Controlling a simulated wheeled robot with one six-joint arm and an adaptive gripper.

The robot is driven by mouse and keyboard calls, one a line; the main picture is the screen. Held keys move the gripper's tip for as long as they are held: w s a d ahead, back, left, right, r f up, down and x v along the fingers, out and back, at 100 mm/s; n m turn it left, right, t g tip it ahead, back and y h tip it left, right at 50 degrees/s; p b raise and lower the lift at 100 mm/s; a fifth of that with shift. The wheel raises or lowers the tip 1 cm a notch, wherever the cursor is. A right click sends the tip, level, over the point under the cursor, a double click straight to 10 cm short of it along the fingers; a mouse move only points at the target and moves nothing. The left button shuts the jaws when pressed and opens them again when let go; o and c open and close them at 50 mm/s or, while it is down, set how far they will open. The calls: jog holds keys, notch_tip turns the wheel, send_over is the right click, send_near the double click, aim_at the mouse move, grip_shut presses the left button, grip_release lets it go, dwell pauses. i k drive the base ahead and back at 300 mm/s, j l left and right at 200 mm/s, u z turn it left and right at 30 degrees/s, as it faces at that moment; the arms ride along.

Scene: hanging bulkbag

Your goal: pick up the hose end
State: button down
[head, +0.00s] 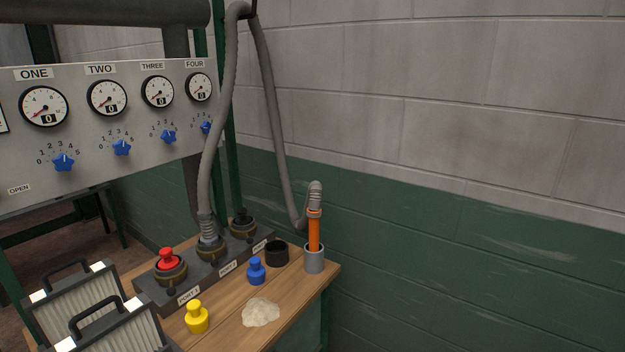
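A grey ribbed hose (272,110) hangs over a support at the top and comes down in two runs. Its right run bends up into a hose end with an orange tube (314,233), which stands upright in a grey cylindrical holder (314,261) at the table's right corner. The tube's lower tip is hidden inside the holder. The left run goes down into the middle port (211,250) of a dark port block. My gripper is not in this view.
The wooden table (289,313) also bears a blue plug (256,271), a black cup (277,253), a yellow plug (197,318), a pale powder pile (261,312) and pleated filters (79,304). A red plug (168,260) sits on the left port. A gauge panel (120,128) stands behind; a wall is close right.

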aim_at(210, 237)
jog(key=i+j+u, duration=0.2)
jog(key=u, duration=0.15)
jog(key=i+j+u, duration=0.1)
jog(key=i+u, duration=0.3)
jog(key=k, duration=0.1)
